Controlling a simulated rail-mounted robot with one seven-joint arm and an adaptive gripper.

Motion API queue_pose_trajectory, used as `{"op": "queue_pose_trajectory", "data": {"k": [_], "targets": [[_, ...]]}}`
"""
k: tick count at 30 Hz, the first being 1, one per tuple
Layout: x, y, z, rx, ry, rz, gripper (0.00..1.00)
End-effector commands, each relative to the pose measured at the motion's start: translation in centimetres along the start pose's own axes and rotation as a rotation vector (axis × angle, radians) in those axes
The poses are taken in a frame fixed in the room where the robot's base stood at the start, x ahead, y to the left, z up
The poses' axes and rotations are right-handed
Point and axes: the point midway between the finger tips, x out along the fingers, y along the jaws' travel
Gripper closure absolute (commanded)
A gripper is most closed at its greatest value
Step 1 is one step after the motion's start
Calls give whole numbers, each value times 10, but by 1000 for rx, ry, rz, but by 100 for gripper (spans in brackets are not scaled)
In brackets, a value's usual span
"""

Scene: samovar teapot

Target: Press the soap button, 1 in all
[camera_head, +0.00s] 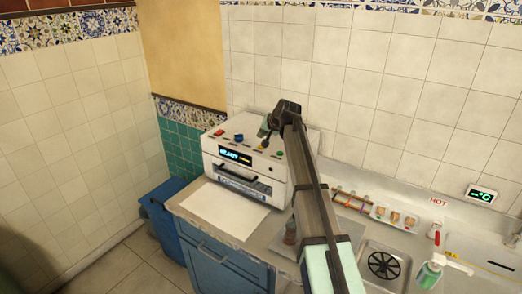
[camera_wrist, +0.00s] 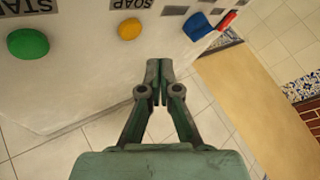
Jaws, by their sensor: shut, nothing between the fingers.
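The soap button is a yellow dome (camera_wrist: 129,29) beside a label reading SOAP in the wrist view. It is on the top of a white machine (camera_head: 243,162), on the counter in the head view. My gripper (camera_wrist: 158,68) is shut and empty. In the wrist view its fingertips show below and right of the yellow button, with a visible gap in the picture. In the head view my gripper (camera_head: 265,130) is over the machine's top, near the buttons. My gripper partly covers that area there, and I cannot tell its exact height.
A green button (camera_wrist: 28,44), a blue knob (camera_wrist: 197,26) and a red control (camera_wrist: 227,20) flank the yellow one. A white sheet (camera_head: 225,213) lies before the machine. A sink (camera_head: 384,264) and green bottle (camera_head: 430,273) are right; a blue bin (camera_head: 163,220) is left.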

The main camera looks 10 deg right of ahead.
Motion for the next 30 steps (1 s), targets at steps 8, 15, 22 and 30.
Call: {"op": "queue_pose_trajectory", "data": {"k": [8, 15, 22, 30], "targets": [[16, 12, 11, 0, 1, -1, 100], [16, 12, 11, 0, 1, 0, 100], [16, 12, 11, 0, 1, 0, 100], [16, 12, 12, 0, 1, 0, 100]]}}
